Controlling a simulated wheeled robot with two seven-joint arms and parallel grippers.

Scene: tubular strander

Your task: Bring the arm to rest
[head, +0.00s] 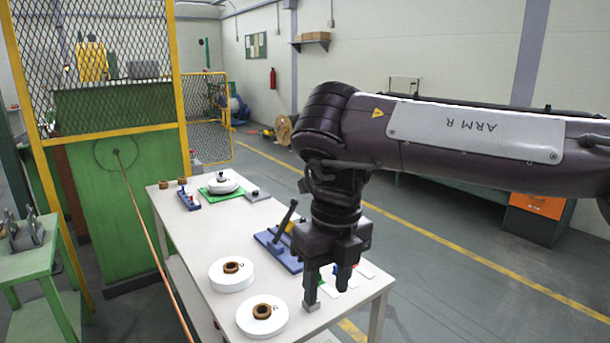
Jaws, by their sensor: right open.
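My right arm (470,135), marked "ARM R", comes in from the right and bends down over the near right part of the white table (205,242). My right gripper (327,290) points down, with its two fingers apart and nothing seen between them. Its fingertips are over or close to the table's right edge; I cannot tell whether they touch it. The gripper hides part of the small coloured items (362,268) behind it. My left gripper is not in view.
Two white spools (230,282) (250,322) with brown cores stand left of the gripper. A blue lever fixture (275,245) stands just behind it. A copper-coloured line (155,240) runs along the table's left side. A yellow-framed mesh guard (95,60) stands at left. Floor right of the table is open.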

